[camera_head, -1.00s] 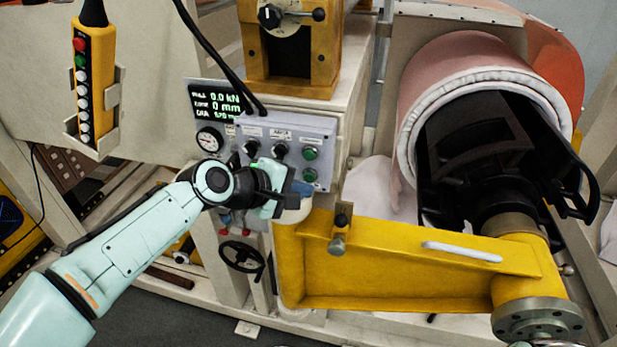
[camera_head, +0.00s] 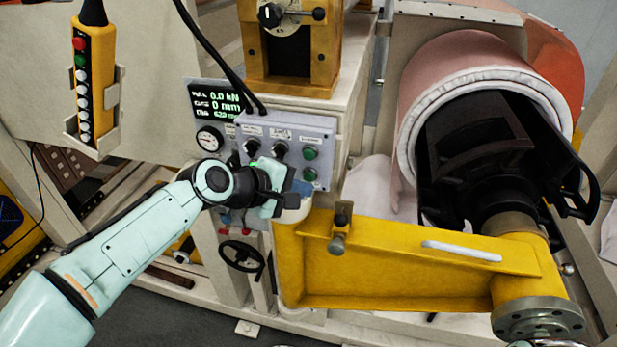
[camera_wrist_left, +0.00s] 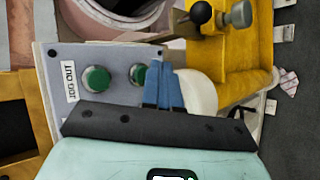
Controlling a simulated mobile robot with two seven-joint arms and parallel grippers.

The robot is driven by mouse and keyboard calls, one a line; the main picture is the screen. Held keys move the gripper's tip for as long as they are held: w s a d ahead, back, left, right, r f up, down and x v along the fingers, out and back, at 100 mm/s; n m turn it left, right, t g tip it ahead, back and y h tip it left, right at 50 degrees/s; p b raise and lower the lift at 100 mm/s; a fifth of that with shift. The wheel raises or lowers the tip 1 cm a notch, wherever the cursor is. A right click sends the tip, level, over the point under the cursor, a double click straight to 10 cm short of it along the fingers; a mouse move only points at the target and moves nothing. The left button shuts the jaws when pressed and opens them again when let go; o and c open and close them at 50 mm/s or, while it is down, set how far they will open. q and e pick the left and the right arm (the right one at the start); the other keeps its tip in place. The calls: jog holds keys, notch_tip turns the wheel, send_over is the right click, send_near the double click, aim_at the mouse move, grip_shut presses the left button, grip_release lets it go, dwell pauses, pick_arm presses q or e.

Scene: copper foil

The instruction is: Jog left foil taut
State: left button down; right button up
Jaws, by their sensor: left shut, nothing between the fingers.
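My left gripper (camera_head: 301,188) is in front of the grey control box, with its blue fingers shut and empty. In the left wrist view the shut fingers (camera_wrist_left: 163,88) overlap the edge of a green button (camera_wrist_left: 138,74); whether they touch it I cannot tell. Beside it is another green button (camera_wrist_left: 96,79) next to a "JOG OUT" label. The box (camera_head: 325,128) also has black knobs. The copper foil roll (camera_head: 418,75) sits at the right on a black core. The display (camera_head: 214,101) reads 0.0 kN and 0 mm. My right gripper is out of view.
A yellow swing arm (camera_head: 400,265) with a clamp knob (camera_head: 340,232) stands just right of and below the gripper. A yellow pendant (camera_head: 93,75) hangs at upper left. A black handwheel (camera_head: 242,256) sits below the box. Black cables run down to the box top.

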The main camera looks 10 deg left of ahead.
pick_arm(q)
jog(key=shift+w, duration=0.2)
dwell(0.6)
jog(key=shift+w, duration=0.3)
jog(key=shift+w+p, duration=0.4)
dwell(0.7)
jog(key=shift+s, duration=0.1)
dwell(1.4)
jog(key=shift+s, duration=0.8)
jog(key=shift+s+a+b, duration=0.1)
jog(key=shift+s+b, duration=0.85)
jog(key=shift+s, duration=1.55)
